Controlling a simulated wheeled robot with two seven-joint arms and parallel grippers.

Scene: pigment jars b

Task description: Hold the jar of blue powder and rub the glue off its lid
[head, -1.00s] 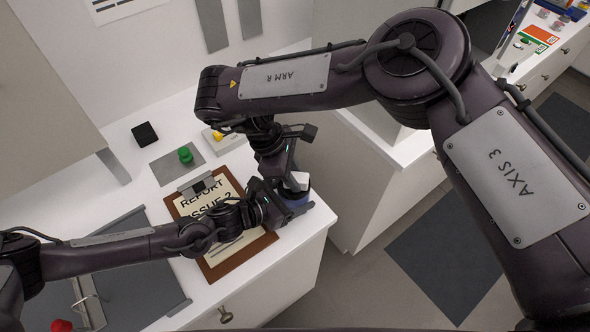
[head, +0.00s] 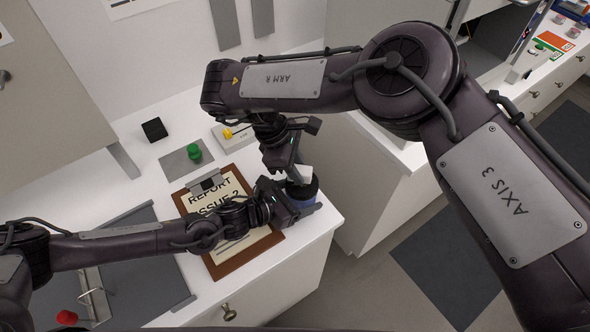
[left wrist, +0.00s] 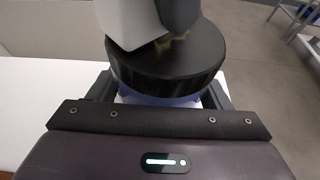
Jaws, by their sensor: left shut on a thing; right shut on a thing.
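The jar of blue powder (head: 308,209) stands at the counter's right end, with a black lid (left wrist: 165,62) on its blue body (left wrist: 150,99). My left gripper (head: 297,208) is shut around the jar's body below the lid; its fingers show on both sides in the left wrist view. My right gripper (head: 295,173) comes down from above, shut on a white block (head: 306,174). The block also shows in the left wrist view (left wrist: 127,22), low over or touching the lid's far part. Brownish-yellow glue smears (left wrist: 176,40) show on the lid beside it. The block hides part of the lid.
A clipboard (head: 219,262) with a report sheet lies under my left forearm. Behind it are a green knob (head: 194,152), a black cube (head: 154,129) and a box with a yellow knob (head: 228,133). The counter's right edge is close to the jar.

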